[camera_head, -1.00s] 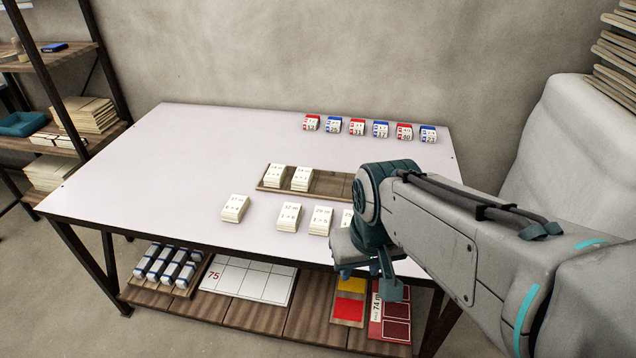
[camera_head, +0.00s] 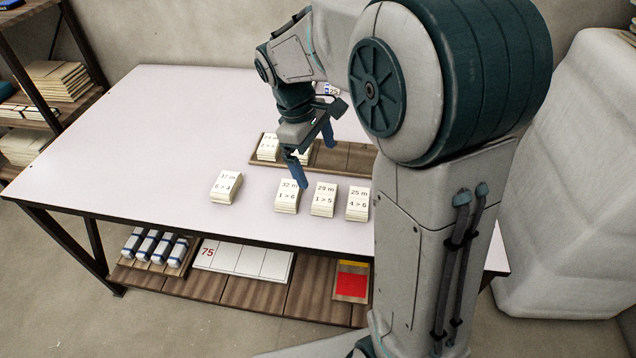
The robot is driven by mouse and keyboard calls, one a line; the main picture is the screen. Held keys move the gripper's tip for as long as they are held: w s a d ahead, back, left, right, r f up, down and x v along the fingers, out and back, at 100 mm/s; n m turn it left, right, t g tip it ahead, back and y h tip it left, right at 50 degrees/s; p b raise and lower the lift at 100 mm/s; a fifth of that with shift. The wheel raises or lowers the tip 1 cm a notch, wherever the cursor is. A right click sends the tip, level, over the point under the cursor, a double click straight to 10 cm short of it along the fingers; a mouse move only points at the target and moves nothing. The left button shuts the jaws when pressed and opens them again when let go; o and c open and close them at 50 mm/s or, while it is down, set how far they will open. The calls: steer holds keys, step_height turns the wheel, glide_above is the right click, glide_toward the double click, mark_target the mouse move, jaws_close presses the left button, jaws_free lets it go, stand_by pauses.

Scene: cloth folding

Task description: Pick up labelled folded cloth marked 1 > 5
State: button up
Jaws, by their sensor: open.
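The folded cloth marked 1 > 5 (camera_head: 323,200) is a small cream stack labelled "29 m", on the white table in the front row. To its left is the cloth marked 1 > 6 (camera_head: 287,197), and to its right the cloth marked 4 > 6 (camera_head: 358,204). My gripper (camera_head: 318,166) is open and empty, pointing down above the table. In the picture, one dark blue finger hangs just behind the 1 > 6 and 1 > 5 stacks, the other farther back. The gripper appears apart from the cloths; its exact height is hard to tell.
Another cloth stack (camera_head: 226,187) lies at the left of the row. A wooden tray (camera_head: 345,158) behind the row holds cloths at its left and has bare slots at its right. My arm hides the table's right side. The table's left part (camera_head: 130,140) is clear.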

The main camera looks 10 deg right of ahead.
steer(key=w+a+f+n+h, duration=0.1)
steer(key=w+a+f+n, duration=0.15)
steer(key=w+f, duration=0.2)
steer(key=b, duration=0.2)
glide_above(322, 194)
steer(key=a, duration=0.2)
steer(key=shift+n+g+h, duration=0.3)
steer(key=shift+n+g, duration=0.1)
steer(key=shift+n, duration=0.05)
steer(key=f, duration=0.6)
steer(key=shift+w+f, duration=0.3)
steer(key=shift+f, duration=0.05)
steer(key=shift+b+x, duration=0.5)
steer(key=shift+x, duration=2.5)
steer(key=shift+w, duration=0.2)
steer(key=shift+c, duration=0.3)
steer(key=c, duration=0.8)
